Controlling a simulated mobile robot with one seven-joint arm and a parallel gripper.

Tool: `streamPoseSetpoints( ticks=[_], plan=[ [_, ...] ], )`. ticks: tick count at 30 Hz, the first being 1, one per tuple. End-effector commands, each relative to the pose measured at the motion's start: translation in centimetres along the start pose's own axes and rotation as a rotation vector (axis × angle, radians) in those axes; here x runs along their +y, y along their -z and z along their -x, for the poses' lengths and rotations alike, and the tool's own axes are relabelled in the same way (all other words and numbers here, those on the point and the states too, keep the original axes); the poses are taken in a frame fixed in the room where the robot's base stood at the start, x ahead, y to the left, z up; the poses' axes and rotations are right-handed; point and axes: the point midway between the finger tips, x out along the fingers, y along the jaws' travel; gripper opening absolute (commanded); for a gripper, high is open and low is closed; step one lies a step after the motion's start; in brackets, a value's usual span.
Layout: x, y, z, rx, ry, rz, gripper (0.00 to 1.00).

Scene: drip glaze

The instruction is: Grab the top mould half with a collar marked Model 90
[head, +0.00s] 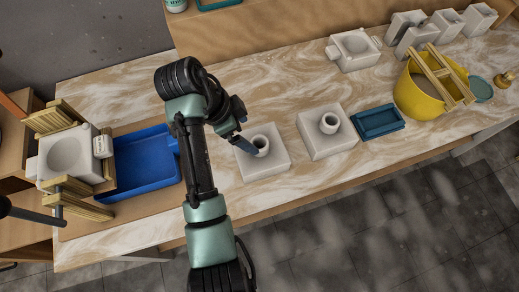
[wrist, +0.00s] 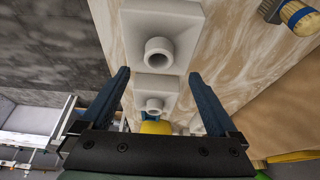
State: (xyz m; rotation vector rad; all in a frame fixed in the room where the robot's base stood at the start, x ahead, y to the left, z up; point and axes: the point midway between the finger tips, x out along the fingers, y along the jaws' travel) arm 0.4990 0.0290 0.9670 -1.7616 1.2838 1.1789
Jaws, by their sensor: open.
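Two white mould halves with round collars stand on the marbled counter. The left one (head: 268,166) is close to my gripper (head: 243,144), which hangs at its collar's left side in the head view. The right one (head: 330,141) stands apart, further right. In the wrist view the left one (wrist: 133,28) shows at the top and the right one (wrist: 170,84) below it. My gripper (wrist: 159,73) is open with nothing between its dark blue fingers. I cannot read any Model 90 marking on either collar. Whether a finger touches the left collar is unclear.
A blue tray (head: 147,168) and a white mould in a wooden clamp (head: 65,158) lie left. A teal tray (head: 379,121) and a yellow bucket (head: 418,97) stand right. More white moulds (head: 354,49) line the back.

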Motion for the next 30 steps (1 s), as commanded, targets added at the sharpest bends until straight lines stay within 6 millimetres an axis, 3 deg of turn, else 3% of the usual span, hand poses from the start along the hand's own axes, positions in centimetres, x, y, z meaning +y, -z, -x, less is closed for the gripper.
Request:
streamPoseSetpoints(
  ticks=[8, 18, 26, 30],
  plan=[
    [0.1, 0.1, -2.2, -0.001, 0.0, 0.0, 0.95],
    [0.2, 0.1, -6.7, -0.001, 0.001, 0.0, 0.95],
    [0.2, 0.0, -7.0, -0.001, 0.002, 0.0, 0.95],
    [0.2, 0.1, -6.9, -0.001, 0.002, 0.0, 0.7]
  ],
)
